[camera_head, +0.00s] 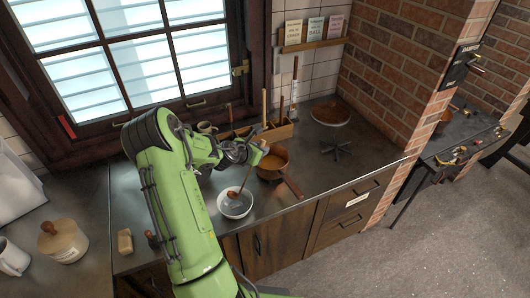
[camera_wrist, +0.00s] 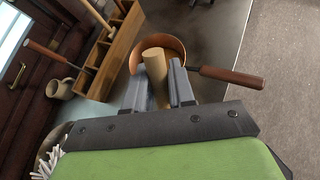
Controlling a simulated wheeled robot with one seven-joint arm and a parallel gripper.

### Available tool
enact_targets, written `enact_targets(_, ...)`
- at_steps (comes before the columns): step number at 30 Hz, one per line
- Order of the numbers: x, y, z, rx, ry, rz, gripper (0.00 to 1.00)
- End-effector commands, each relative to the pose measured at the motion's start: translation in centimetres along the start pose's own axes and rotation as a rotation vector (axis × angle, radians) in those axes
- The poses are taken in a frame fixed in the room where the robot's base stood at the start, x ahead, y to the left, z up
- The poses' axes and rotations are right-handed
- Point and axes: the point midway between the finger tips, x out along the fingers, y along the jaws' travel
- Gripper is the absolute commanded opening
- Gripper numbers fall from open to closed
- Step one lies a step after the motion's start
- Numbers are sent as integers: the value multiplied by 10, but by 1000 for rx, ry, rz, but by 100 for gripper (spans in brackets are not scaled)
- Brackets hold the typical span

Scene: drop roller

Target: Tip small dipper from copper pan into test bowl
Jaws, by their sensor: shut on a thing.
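In the head view the dipper's brown cup (camera_head: 233,194) hangs low, over or inside the white test bowl (camera_head: 236,210). I cannot tell whether it touches the bowl or whether anything is left in it.
A wooden rack (camera_head: 278,133) with upright tools stands behind the pan, a mug (camera_head: 206,127) beside it. A black trivet (camera_head: 337,148) and a round copper-coloured disc (camera_head: 330,115) lie to the right. A small block (camera_head: 125,242) and lidded jar (camera_head: 63,241) stand left. The right front counter is clear.

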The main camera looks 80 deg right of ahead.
Motion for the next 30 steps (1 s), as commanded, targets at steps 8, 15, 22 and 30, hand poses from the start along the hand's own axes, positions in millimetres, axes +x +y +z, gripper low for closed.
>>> enact_targets(8, -19, 6, -17, -27, -130, 3, 0)
enact_targets(15, -40, 9, -22, -48, -238, 3, 0)
enact_targets(22, -60, 14, -27, -68, -342, 3, 0)
enact_targets(30, -84, 18, -32, -94, -468, 2, 0)
